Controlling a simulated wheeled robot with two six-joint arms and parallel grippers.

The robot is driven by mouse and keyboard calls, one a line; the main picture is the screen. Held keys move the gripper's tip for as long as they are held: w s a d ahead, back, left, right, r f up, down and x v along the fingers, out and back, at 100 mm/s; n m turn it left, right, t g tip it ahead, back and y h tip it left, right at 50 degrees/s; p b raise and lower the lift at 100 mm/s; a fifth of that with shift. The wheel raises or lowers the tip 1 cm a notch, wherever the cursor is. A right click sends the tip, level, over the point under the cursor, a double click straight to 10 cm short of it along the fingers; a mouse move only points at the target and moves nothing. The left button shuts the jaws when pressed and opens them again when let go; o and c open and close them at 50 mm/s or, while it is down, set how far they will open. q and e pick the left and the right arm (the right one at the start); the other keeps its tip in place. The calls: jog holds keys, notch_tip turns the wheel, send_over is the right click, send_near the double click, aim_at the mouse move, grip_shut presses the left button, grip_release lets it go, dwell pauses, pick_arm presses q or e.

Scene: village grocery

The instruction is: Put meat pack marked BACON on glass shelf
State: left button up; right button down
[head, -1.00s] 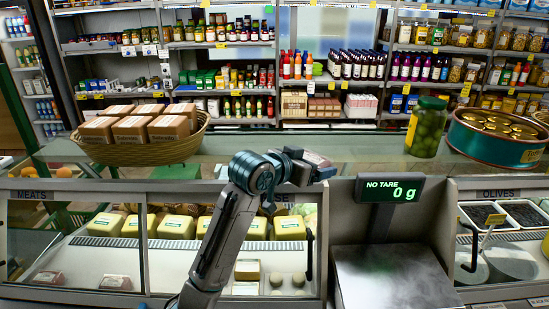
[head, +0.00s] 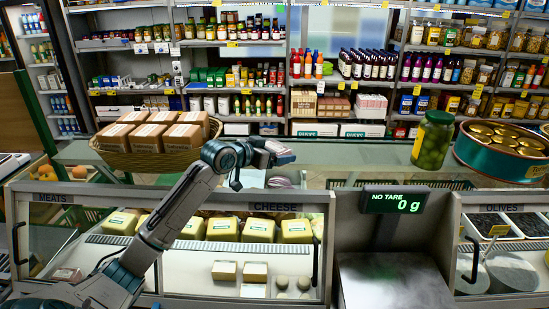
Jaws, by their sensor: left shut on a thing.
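My left gripper (head: 264,152) is shut on a small pack (head: 281,153) with a pale and reddish surface. Its label is too small to read, so I cannot tell whether it says BACON. The gripper holds the pack in front of the back part of the glass shelf (head: 355,154) on top of the counter. I cannot tell whether the pack touches the glass. Another meat pack (head: 67,274) lies low in the case under the MEATS sign. My right gripper is not in view.
A wicker basket (head: 160,160) of brown boxes stands left on the counter top. A jar of green olives (head: 432,141) and a large round tin (head: 500,158) stand right. A scale display (head: 393,199) rises in front. The glass between basket and jar looks mostly clear.

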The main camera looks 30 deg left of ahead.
pick_arm(q)
jog(key=shift+f+p, duration=0.35)
jog(key=shift+f, duration=0.05)
notch_tip(320, 180, down, 3)
jog(key=shift+r+p, duration=0.2)
jog(key=shift+p, duration=0.5)
jog(key=shift+f, duration=0.1)
jog(key=o, duration=1)
jog(key=shift+f, duration=0.1)
jog(key=shift+r, duration=0.25)
jog(key=p+v, duration=0.5)
jog(key=v, duration=0.4)
jog(key=shift+s+a, duration=0.15)
jog(key=shift+s, duration=0.15)
jog(key=shift+s+a+r, duration=0.2)
jog(key=shift+s, duration=0.35)
jog(key=shift+s+r, duration=0.2)
jog(key=shift+s, duration=0.3)
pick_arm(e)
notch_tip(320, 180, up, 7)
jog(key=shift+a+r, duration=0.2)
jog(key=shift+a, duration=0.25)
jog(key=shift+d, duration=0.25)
